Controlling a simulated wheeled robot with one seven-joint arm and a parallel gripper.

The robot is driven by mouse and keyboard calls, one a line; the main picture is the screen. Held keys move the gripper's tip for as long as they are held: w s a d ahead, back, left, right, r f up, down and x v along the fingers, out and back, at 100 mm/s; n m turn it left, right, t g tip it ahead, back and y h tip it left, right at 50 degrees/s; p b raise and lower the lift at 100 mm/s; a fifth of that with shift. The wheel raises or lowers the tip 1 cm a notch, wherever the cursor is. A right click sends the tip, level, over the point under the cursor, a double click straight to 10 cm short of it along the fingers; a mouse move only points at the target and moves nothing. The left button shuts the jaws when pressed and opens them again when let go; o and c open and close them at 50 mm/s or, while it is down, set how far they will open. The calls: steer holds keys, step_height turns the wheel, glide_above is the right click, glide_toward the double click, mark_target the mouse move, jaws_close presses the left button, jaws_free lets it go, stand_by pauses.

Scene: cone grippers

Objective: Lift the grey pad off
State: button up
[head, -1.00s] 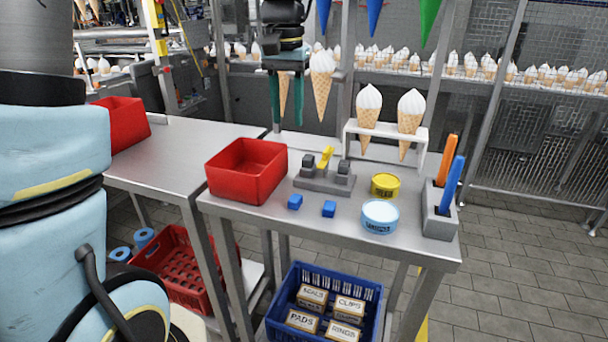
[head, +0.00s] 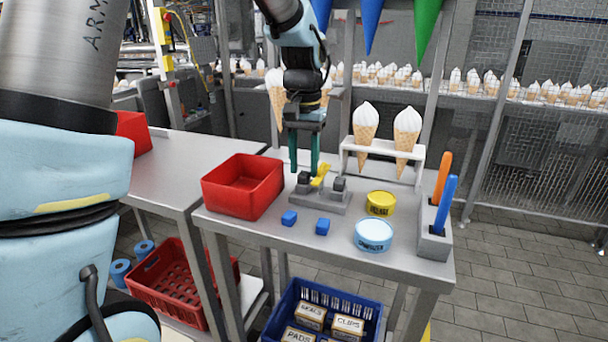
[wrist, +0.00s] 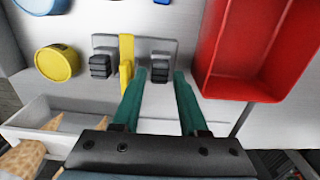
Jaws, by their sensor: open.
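A grey fixture (head: 322,199) on the table holds two dark grey pads, one at the left (head: 304,178) and one at the right (head: 340,184), with a yellow piece (head: 321,174) between them. My gripper (head: 304,169) is open and empty, its green fingers pointing down above the left pad. In the wrist view, the fingertips (wrist: 161,76) lie either side of this ridged pad (wrist: 160,68). The other pad (wrist: 100,66) sits beyond the yellow piece. I cannot tell how much height is left between fingertips and pad.
A red bin (head: 243,190) stands close left of the fixture. Two blue blocks (head: 289,218) lie in front. A yellow tin (head: 381,203), a light blue tin (head: 373,236) and a holder with orange and blue handles (head: 434,240) are at right. A white cone rack (head: 384,150) stands behind.

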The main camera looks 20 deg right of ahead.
steer(key=shift+f, duration=0.65)
jaws_close()
